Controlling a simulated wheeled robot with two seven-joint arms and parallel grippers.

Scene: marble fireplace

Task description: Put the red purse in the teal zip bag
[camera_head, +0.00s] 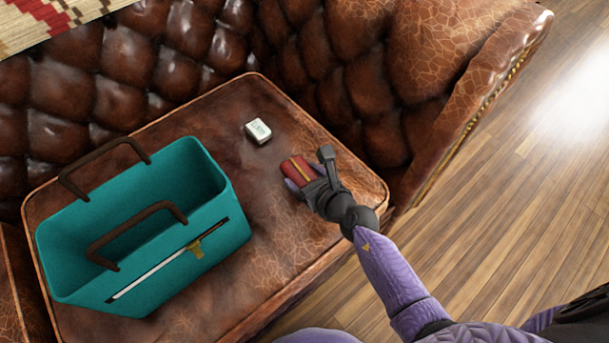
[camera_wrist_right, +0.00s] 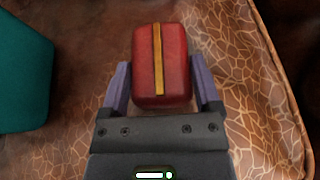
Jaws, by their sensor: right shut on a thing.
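The red purse (camera_head: 296,170) has a gold stripe along its top. My right gripper (camera_head: 303,178) is shut on it over the right part of the seat cushion. In the right wrist view the purse (camera_wrist_right: 160,65) sits between the two purple fingers of the right gripper (camera_wrist_right: 161,88). The teal zip bag (camera_head: 215,226) stands open at the top on the left of the cushion, with two brown handles and a zip on its front. Its edge also shows at the left of the right wrist view (camera_wrist_right: 22,75). My left gripper is not in view.
A small white tin (camera_head: 257,131) lies on the leather cushion (camera_head: 285,237), behind the purse and right of the bag. The tufted chair back and right arm (camera_head: 440,80) rise around the cushion. Wooden floor (camera_head: 520,170) lies to the right.

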